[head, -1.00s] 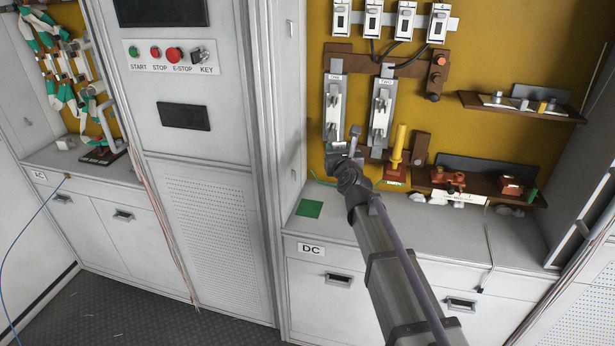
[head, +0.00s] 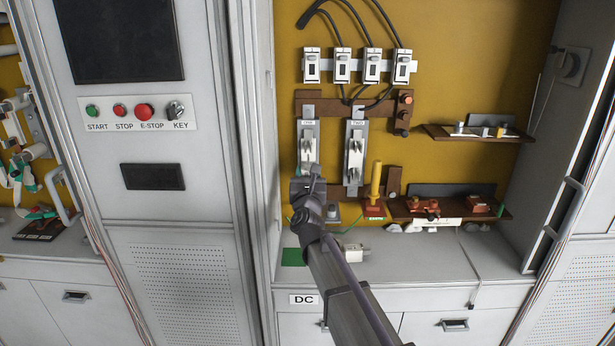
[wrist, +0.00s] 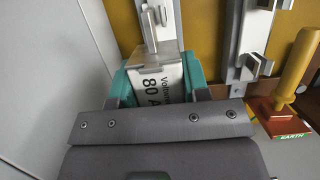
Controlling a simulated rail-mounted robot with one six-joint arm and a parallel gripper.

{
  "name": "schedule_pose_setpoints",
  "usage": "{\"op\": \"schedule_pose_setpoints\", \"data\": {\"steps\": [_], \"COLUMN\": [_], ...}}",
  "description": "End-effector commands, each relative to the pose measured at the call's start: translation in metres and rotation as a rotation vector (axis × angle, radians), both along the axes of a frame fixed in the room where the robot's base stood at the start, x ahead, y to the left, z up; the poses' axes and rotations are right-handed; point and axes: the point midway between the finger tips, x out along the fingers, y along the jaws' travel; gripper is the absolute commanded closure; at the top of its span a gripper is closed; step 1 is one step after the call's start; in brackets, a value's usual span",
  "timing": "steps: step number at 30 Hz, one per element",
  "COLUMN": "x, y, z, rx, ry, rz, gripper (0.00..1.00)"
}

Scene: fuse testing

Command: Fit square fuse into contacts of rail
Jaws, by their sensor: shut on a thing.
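The square fuse (wrist: 157,80) is a pale block with "80 A" printed on its face, seen in the wrist view. My gripper (wrist: 158,90) is shut on it, with teal pads at its left and right sides. In the head view my gripper (head: 308,185) is at the lower end of the left rail (head: 307,143), and the fuse cannot be made out there. In the wrist view the left rail's metal contact (wrist: 158,14) is straight ahead above the fuse. The fuse's far edge overlaps the rail's lower part; whether they touch, I cannot tell. The lower contact is hidden.
A second rail (head: 354,155) with contacts stands to the right. A yellow-handled earth piece (head: 375,182) is right of it. A white block (head: 349,252) lies on the counter beside my arm. A green square (head: 293,257) is on the counter. The cabinet wall is close on the left.

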Motion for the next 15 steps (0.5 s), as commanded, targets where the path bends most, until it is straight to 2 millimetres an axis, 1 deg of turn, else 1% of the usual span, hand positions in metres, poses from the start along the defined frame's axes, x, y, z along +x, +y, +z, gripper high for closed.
{"op": "schedule_pose_setpoints", "data": {"steps": [1,9,12,15], "x": [0.006,0.038,0.046,0.049], "y": [0.001,0.004,0.004,0.004], "z": [0.000,0.000,0.000,0.000], "rx": [0.000,-0.001,0.000,0.000], "ry": [0.000,0.000,0.000,0.000], "rz": [-0.001,0.001,0.001,0.001], "gripper": [0.92,0.92,0.92,0.92]}}
